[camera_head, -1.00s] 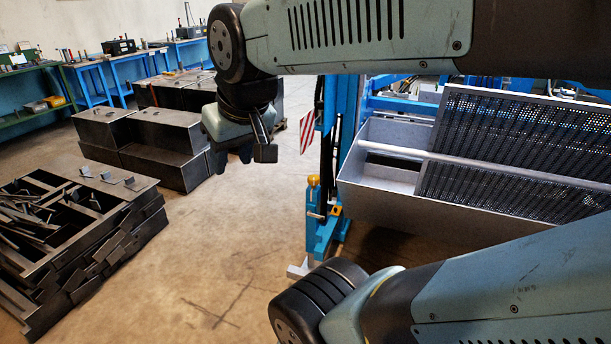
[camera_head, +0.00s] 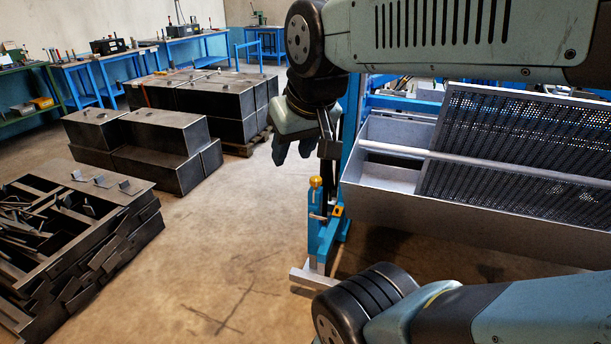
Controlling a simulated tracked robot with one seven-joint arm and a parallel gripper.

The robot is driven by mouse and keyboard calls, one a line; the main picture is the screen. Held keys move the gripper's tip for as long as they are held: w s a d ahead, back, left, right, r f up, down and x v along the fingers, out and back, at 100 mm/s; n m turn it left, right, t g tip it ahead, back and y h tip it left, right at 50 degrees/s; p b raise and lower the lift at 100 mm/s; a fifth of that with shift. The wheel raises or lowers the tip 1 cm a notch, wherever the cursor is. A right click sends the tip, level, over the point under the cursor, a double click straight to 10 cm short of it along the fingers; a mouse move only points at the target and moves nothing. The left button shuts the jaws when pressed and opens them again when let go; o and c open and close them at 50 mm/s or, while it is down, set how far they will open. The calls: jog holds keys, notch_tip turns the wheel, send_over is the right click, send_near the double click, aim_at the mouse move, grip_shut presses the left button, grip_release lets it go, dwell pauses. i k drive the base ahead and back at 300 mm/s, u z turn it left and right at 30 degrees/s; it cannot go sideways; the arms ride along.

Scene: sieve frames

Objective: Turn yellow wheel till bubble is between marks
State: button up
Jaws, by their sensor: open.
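A small yellow knob (camera_head: 315,182) tops a short blue post on the blue stand (camera_head: 322,225), at the left end of the grey sieve box. It may be the yellow wheel, but it is too small to tell. A small yellow piece (camera_head: 338,211) sits just right of the post; I cannot make out a bubble or marks on it. My gripper (camera_head: 303,153) is open and empty, pointing down, above the knob in the picture and apart from it. Its wrist and jaws cover part of the blue upright behind.
The grey sieve box (camera_head: 400,205) with perforated screens (camera_head: 500,145) fills the right. Dark metal boxes (camera_head: 160,150) stand behind left, and stacked steel frames (camera_head: 130,225) at left. The floor (camera_head: 220,240) between is clear. My lower arm covers the bottom right.

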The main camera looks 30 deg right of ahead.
aim_at(316, 181)
jog(key=z, duration=0.05)
jog(key=i, duration=1)
jog(key=u, duration=0.05)
